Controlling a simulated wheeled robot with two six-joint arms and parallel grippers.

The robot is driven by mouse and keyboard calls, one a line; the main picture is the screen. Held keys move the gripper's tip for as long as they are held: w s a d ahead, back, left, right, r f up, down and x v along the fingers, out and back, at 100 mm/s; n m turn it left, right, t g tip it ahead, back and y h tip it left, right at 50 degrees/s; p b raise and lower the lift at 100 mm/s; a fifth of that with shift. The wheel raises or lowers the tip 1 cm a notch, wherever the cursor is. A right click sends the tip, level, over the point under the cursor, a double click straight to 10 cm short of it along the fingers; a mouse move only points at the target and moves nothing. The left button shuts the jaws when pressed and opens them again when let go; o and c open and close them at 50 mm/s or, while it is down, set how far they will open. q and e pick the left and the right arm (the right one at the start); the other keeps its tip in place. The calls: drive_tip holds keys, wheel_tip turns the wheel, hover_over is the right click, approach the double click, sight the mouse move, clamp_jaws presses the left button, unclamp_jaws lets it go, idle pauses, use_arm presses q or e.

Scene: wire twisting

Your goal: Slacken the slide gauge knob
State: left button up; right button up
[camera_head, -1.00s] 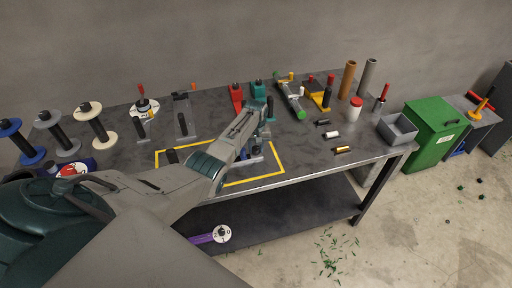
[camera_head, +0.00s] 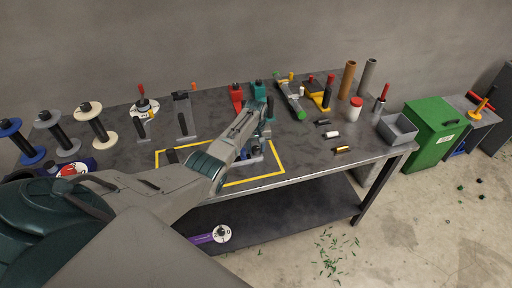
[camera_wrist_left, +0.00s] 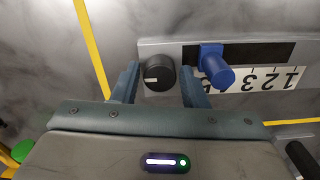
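The slide gauge (camera_wrist_left: 160,48) is a grey plate with a black slot, a blue slider peg (camera_wrist_left: 217,70) and a white number scale (camera_wrist_left: 262,79). Its round black knob (camera_wrist_left: 158,72), with a white mark, sits at the plate's left in the left wrist view. My left gripper (camera_wrist_left: 158,70) is open, one finger on each side of the knob, with a small gap seeming to show beside each. In the head view the left gripper (camera_head: 257,147) is over the yellow-outlined area and mostly hides the gauge. My right gripper is not in view.
Yellow tape (camera_head: 254,180) outlines the work area on the dark table (camera_head: 310,163). Wire spools (camera_head: 97,124) stand at the left. Coloured tools (camera_head: 290,97) line the back, and small cylinders (camera_head: 332,134) lie to the right. A grey bin (camera_head: 398,130) stands at the right edge.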

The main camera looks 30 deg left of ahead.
sight(256, 148)
use_arm(q)
wheel_tip(256, 148, up, 11)
drive_tip(key=b, duration=0.3)
idle(0.4)
idle(0.3)
